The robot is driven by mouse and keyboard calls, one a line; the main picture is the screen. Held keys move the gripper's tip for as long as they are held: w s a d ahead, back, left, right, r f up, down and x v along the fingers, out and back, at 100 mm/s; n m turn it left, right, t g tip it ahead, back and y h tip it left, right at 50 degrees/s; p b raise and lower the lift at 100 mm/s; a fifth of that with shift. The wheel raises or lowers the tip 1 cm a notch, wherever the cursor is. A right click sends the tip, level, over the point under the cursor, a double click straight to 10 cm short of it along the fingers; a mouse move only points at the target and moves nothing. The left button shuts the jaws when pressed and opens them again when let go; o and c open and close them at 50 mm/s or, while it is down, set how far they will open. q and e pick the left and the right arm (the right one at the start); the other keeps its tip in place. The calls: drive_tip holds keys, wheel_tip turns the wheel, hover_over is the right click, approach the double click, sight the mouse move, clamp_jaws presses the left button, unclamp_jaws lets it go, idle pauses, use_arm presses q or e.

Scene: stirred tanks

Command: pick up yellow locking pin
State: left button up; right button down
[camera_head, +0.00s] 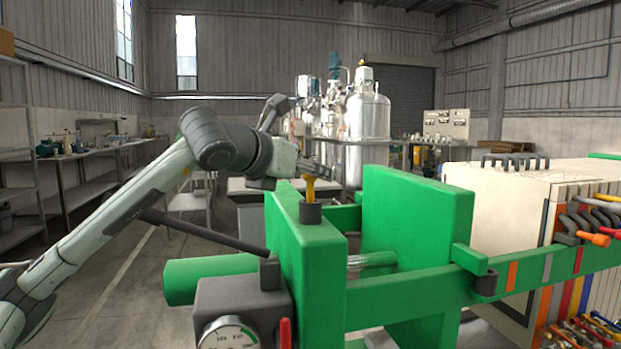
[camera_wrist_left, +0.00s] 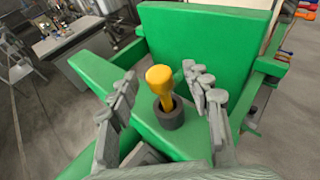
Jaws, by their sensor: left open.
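The yellow locking pin (camera_head: 310,188) stands upright in a dark grey collar (camera_head: 309,213) on top of the green press frame (camera_head: 318,265). In the left wrist view the pin (camera_wrist_left: 159,80) shows its round head, with its lower end hidden inside the collar (camera_wrist_left: 170,117). My left gripper (camera_wrist_left: 160,76) is open, with one finger on each side of the pin and visible gaps to both. In the head view my left gripper (camera_head: 314,170) is close above and behind the pin, partly hard to make out. My right gripper is not in view.
A second green plate (camera_head: 415,222) stands to the right of the pin. A grey box with a gauge (camera_head: 235,332) is at the lower front. A cream plate stack (camera_head: 515,205) and hanging tools are at the right. Steel tanks (camera_head: 366,135) stand behind.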

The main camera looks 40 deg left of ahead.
use_arm(q)
drive_tip(key=shift+w+f, duration=0.2)
drive_tip(key=shift+w, duration=0.4)
clamp_jaws()
drive_tip(key=shift+r, duration=0.1)
